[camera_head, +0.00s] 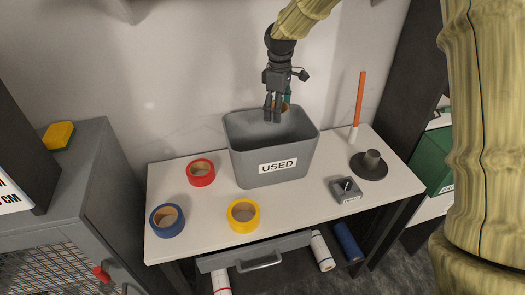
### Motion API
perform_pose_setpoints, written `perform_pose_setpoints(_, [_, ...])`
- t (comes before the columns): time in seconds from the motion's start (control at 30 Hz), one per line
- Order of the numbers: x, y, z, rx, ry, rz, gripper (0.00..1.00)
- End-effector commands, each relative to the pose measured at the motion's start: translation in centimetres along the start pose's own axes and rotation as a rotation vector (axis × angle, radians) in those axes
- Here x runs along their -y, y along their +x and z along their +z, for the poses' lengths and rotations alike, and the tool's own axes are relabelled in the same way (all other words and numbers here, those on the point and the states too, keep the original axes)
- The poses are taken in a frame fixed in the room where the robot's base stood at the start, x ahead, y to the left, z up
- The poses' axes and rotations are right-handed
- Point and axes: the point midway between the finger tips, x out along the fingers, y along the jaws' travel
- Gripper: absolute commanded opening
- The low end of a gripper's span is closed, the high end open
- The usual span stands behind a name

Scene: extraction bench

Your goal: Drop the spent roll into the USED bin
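My gripper (275,112) points down over the grey bin labelled USED (250,165), its fingertips at about the height of the bin's mouth. A small brown and teal piece, apparently the spent roll (286,105), shows at the right side of the fingers and is partly hidden by them. It appears to be held between the fingers, clear of the bin's walls. The bin stands upright at the back middle of the white bench. The bottom of its inside is hidden by the front wall.
Red (201,173), blue (167,220) and yellow (243,216) tape rolls lie on the bench (200,235) left and in front of the bin. At right are a small grey box with a knob (346,190) and a dark round-based stand (369,166). An orange rod (360,100) stands behind.

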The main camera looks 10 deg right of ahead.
Motion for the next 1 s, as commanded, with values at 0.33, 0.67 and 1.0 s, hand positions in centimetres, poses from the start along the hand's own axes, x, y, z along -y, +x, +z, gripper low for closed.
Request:
perform_pose_setpoints(0.33, [-0.2,3.8,-0.4,0.004,-0.003,-0.003,0.57])
perform_pose_setpoints(0.67, [-0.2,3.9,-0.5,0.004,-0.004,-0.004,0.57])
perform_pose_setpoints(1.0, [-0.2,3.9,-0.5,0.004,-0.004,-0.003,1.00])
